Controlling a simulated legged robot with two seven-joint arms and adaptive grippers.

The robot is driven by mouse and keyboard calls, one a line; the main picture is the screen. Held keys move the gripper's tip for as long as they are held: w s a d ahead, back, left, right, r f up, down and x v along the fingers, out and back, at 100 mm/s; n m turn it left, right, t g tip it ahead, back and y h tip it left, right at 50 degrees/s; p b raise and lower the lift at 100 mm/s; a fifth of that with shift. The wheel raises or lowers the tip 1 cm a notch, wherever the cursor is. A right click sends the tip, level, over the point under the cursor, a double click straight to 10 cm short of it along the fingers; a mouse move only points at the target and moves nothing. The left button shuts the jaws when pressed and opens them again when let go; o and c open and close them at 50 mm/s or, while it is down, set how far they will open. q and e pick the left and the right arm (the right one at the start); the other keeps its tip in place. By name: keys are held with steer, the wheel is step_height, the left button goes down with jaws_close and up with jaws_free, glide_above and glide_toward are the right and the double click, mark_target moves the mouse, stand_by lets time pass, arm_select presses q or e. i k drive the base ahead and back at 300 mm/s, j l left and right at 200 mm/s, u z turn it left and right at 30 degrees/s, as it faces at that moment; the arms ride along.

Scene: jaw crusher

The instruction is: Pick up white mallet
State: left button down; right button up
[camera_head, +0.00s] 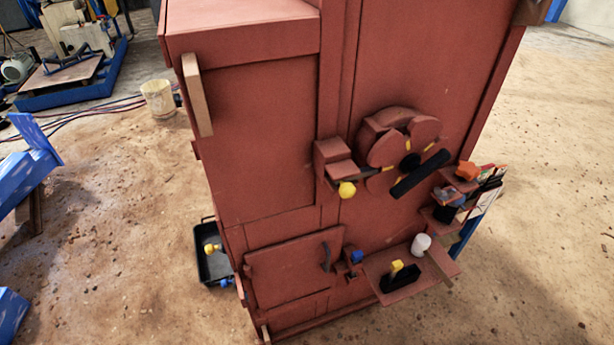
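A small white rounded object (421,243), which looks like the white mallet's head, stands on the low red shelf (444,262) at the lower right of the red crusher. Its handle cannot be made out. A black block-shaped item with a yellow top (398,272) is to its left on the same shelf. Neither of my grippers is in view.
The red crusher body (265,140) fills the middle, with a flower-shaped handwheel and black bar (420,174) above the shelf. A stepped rack (470,195) holds small items at the right. A black tray (216,262) lies left. Open floor (550,200) is at right.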

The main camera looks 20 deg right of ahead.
mark_target(420, 247)
steer(key=z, duration=1.7)
